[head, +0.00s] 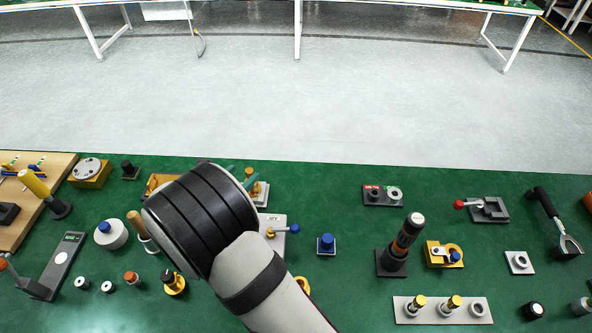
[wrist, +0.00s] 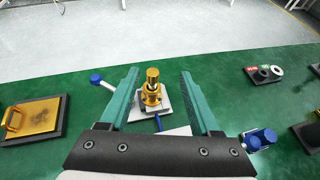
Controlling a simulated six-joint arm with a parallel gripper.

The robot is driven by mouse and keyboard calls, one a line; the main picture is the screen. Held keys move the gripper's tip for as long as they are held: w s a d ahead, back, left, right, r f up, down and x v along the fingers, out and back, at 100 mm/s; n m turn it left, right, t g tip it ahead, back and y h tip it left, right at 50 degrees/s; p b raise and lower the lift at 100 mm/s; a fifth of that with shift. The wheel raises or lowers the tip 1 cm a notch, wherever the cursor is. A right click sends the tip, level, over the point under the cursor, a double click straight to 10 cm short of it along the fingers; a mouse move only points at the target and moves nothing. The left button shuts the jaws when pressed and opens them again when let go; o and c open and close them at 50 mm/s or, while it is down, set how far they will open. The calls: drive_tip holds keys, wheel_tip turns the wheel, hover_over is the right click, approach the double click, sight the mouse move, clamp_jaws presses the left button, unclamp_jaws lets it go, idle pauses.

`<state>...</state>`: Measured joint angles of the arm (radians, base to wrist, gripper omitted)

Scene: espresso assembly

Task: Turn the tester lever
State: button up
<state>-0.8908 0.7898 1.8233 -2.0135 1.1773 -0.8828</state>
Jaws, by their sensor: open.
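A brass upright fixture (wrist: 152,88) stands on a pale square plate (wrist: 138,117) between my gripper's fingers in the wrist view. A lever with a blue knob (wrist: 96,80) sticks out left of the left finger, its inner end hidden behind that finger. I cannot tell which of these parts is the tester lever.
A blue-ended lever (head: 293,229) on a grey plate lies just right of my wrist, near a blue block (head: 326,243). A gold plate (wrist: 32,117) lies left in the wrist view. A black-and-orange upright tool (head: 404,240) stands farther right. Green table behind the fixture is clear.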

drive_tip(key=s+d+r+m+g+h, duration=0.1)
drive_tip(key=d+r+m, duration=0.1)
drive_tip(key=d+m, duration=0.2)
drive_tip(key=s+d+r+m+g+h, duration=0.1)
drive_tip(key=d+m, duration=0.3)
drive_tip(key=d, duration=0.5)
drive_tip(key=shift+r+m+g+h, duration=0.3)
drive_tip(key=shift+r+g+h, duration=0.4)
drive_tip(key=shift+r+h, duration=0.15)
